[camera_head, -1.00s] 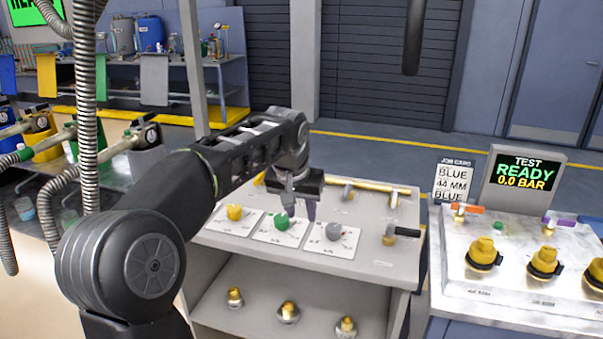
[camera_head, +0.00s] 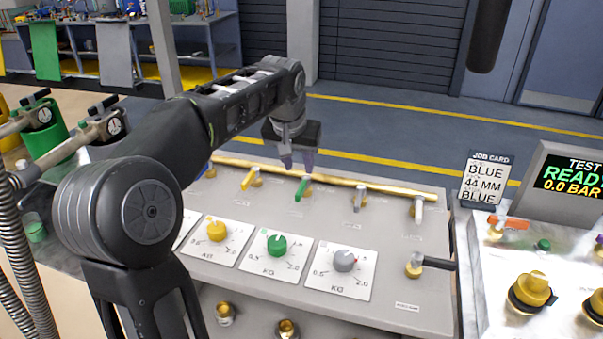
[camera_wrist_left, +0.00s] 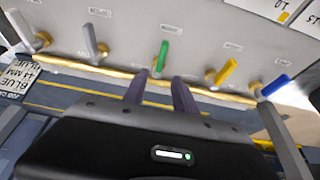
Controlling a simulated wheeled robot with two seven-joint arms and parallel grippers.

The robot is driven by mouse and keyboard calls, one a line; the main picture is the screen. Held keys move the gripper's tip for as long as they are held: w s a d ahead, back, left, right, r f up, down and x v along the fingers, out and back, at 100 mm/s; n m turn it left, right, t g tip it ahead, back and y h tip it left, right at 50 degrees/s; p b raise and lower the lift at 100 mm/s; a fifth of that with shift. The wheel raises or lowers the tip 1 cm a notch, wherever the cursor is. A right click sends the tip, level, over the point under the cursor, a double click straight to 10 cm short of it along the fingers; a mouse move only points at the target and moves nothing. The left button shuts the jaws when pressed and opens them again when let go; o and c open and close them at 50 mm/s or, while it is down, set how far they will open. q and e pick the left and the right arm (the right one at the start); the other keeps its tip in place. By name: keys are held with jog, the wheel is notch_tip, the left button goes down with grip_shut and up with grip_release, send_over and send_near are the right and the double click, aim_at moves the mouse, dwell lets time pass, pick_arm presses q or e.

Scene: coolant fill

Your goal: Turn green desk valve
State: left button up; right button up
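The green desk valve is a small green lever (camera_head: 301,188) on a brass pipe along the back of the grey desk. It also shows in the left wrist view (camera_wrist_left: 163,57), just beyond the fingertips. My left gripper (camera_head: 298,162) is above and slightly behind the green lever in the head view. In the left wrist view its two purple fingers (camera_wrist_left: 161,82) are apart with nothing between them, and the lever stands roughly in line with the gap. No contact with the lever shows. My right gripper is not in view.
A yellow lever (camera_head: 249,179) and a grey lever (camera_head: 359,197) flank the green one on the pipe. A blue lever (camera_wrist_left: 274,85) is beyond the yellow. Yellow, green (camera_head: 277,245) and grey knobs sit on dial cards nearer. A job card (camera_head: 486,180) and test display (camera_head: 571,178) are at right.

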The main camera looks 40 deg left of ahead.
aim_at(303, 184)
pick_arm(q)
jog(key=shift+s+d, duration=0.1)
jog(key=x, duration=0.8)
jog(key=shift+r, duration=0.1)
grip_shut()
dwell(0.4)
dwell(1.0)
